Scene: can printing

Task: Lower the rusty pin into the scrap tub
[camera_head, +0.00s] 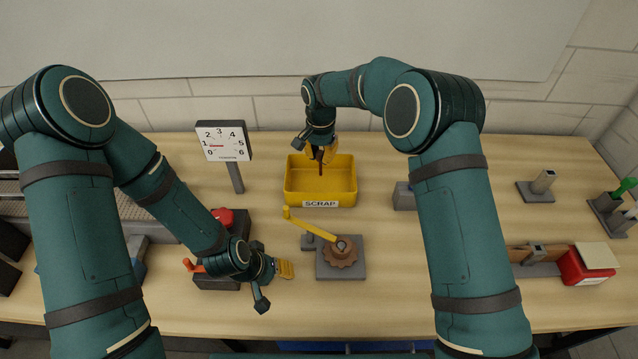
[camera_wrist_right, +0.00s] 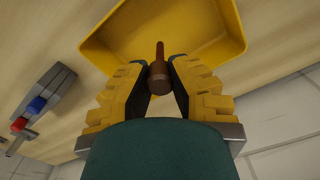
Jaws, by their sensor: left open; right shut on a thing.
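The yellow scrap tub (camera_head: 338,192) stands near the middle of the table with its SCRAP label facing me. My right gripper (camera_head: 321,153) is over the tub's back left part, pointing down, shut on the rusty pin (camera_head: 321,165). In the right wrist view the brown pin (camera_wrist_right: 159,75) sits between the yellow fingers of my right gripper (camera_wrist_right: 160,88), its thin end reaching toward the tub (camera_wrist_right: 205,62). I cannot tell how far the pin's tip is from the tub floor. My left gripper (camera_head: 286,269) is open and empty, low over the table left of the crank fixture.
A crank fixture with a brown gear (camera_head: 340,253) and yellow lever stands in front of the tub. A dial gauge (camera_head: 223,141) stands left of the tub, and a grey block (camera_head: 404,196) right of it. A red box (camera_head: 585,265) is at the far right.

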